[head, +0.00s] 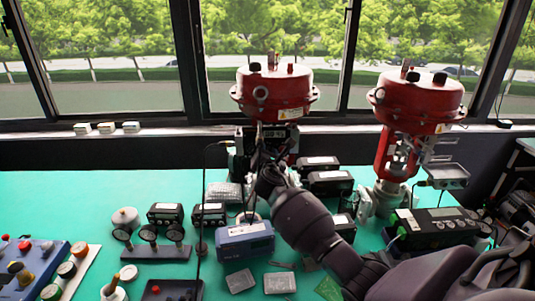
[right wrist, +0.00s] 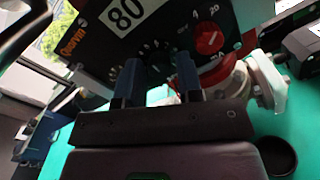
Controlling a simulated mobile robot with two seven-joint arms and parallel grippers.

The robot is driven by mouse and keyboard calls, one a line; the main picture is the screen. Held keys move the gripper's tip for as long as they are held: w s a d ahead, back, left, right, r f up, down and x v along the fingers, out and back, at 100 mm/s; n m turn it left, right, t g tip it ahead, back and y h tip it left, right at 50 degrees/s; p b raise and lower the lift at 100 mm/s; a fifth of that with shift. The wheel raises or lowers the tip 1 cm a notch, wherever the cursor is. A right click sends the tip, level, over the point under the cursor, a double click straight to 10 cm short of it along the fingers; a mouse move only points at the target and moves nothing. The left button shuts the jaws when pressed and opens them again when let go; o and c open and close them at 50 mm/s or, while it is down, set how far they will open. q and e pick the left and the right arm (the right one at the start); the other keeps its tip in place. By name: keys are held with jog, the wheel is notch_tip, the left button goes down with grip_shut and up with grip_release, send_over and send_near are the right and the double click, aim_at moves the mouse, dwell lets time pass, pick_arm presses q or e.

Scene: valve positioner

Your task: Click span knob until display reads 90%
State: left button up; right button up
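The positioner is a dark panel close in front of my right gripper in the right wrist view (right wrist: 105,45). Its white display (right wrist: 125,14) reads 80, tilted in the picture. A red knob (right wrist: 208,38) with a scale marked 4 and 20 sits right of the display. A dial with white ticks (right wrist: 152,52) lies lower on the panel, partly hidden behind the fingers. I cannot read which knob is span. My right gripper (right wrist: 160,75) is open, its two blue fingers apart with nothing seen held. In the head view it (head: 265,178) reaches the left red actuator (head: 275,92). My left gripper is not in view.
A second red actuator (head: 418,100) stands at the right. The green bench (head: 60,200) carries a blue instrument box (head: 245,240), a gauge stand (head: 155,250) and several black meters. A blue control panel (head: 30,270) is at the lower left. Windows close off the back.

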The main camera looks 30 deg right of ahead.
jog(key=shift+w, duration=0.1)
jog(key=shift+c, duration=0.3)
grip_shut()
jog(key=shift+m, duration=0.3)
jog(key=m+b, duration=0.1)
jog(key=m, duration=0.4)
jog(key=shift+b, duration=0.35)
jog(key=shift+o, duration=0.3)
grip_release()
